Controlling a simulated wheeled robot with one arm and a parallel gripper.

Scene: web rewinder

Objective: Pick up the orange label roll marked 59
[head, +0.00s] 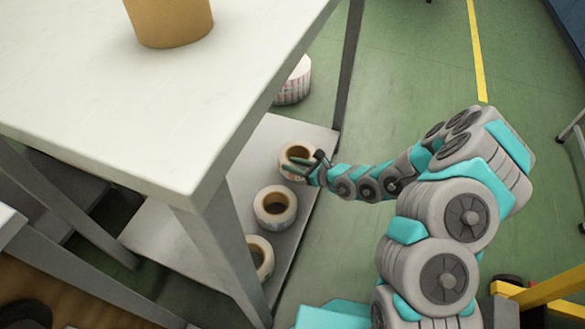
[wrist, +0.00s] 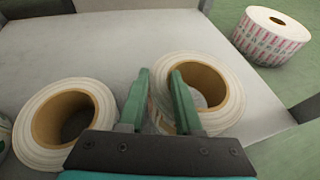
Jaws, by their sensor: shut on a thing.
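A white label roll with a tan-orange core (head: 285,153) lies flat on the lower shelf (head: 279,128), at the far end of a row of rolls. In the wrist view this roll (wrist: 235,92) is at right of centre. My gripper (head: 293,165) is shut on its wall. In the wrist view my gripper (wrist: 160,76) has its right finger inside the core and its left finger against the outside. No number 59 can be read on the roll, and its near side is partly hidden by the fingers.
A second roll (head: 264,217) lies close to the left of the held one in the wrist view, with a third (head: 266,247) beyond. A pink-striped roll (head: 295,86) stands beyond the shelf. The white tabletop (head: 120,95) overhangs the shelf; green floor is open at right.

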